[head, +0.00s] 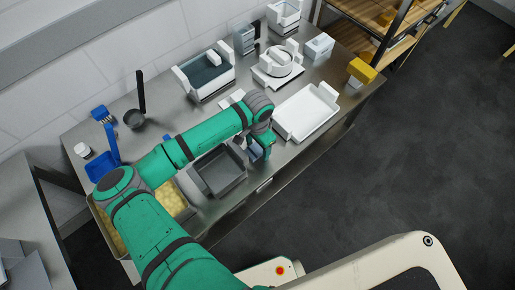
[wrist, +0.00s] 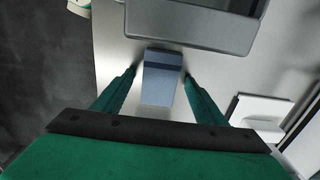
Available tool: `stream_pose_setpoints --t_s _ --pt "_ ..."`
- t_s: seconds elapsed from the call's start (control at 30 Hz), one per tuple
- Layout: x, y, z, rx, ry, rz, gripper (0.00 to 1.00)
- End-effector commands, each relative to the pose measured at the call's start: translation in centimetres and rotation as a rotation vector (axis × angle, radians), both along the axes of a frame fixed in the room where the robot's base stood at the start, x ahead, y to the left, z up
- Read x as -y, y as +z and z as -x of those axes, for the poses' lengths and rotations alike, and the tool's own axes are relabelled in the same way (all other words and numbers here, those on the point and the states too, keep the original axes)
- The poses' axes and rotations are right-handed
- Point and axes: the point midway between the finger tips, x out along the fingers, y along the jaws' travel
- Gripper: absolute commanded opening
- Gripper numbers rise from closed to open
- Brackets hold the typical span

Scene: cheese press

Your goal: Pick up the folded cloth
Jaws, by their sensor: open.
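The folded cloth is a blue block-like bundle with a darker band across it, in the middle of the wrist view (wrist: 161,84). In the head view a small part of the cloth (head: 254,152) shows beside my gripper. My gripper (head: 265,148) is over the steel table. In the wrist view its two green fingers (wrist: 159,75) are open, one on each side of the cloth with the cloth between them. I cannot tell whether either finger touches it. My wrist hides part of the cloth in the head view.
A grey bin (head: 220,176) stands close to the left of the cloth; its rim (wrist: 190,40) is just beyond the cloth in the wrist view. A white tray (head: 306,112) lies to the right. A white press (head: 278,66) and a basin (head: 205,75) stand behind.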

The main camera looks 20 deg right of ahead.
Motion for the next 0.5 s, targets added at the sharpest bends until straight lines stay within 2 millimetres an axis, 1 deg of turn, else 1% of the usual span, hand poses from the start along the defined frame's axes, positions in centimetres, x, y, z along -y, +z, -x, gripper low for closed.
stream_pose_setpoints --t_s 0.1,0.17,0.2,0.3,0.5 --pt "0.01 0.04 0.0 0.0 0.0 0.0 0.66" --pt "0.01 0.04 0.0 0.0 0.0 0.0 0.51" --pt "0.01 0.05 0.0 0.0 0.0 0.0 0.42" --pt "0.01 0.05 0.01 0.0 0.0 0.0 0.21" --pt "0.01 0.07 0.0 0.0 0.0 0.0 0.21"
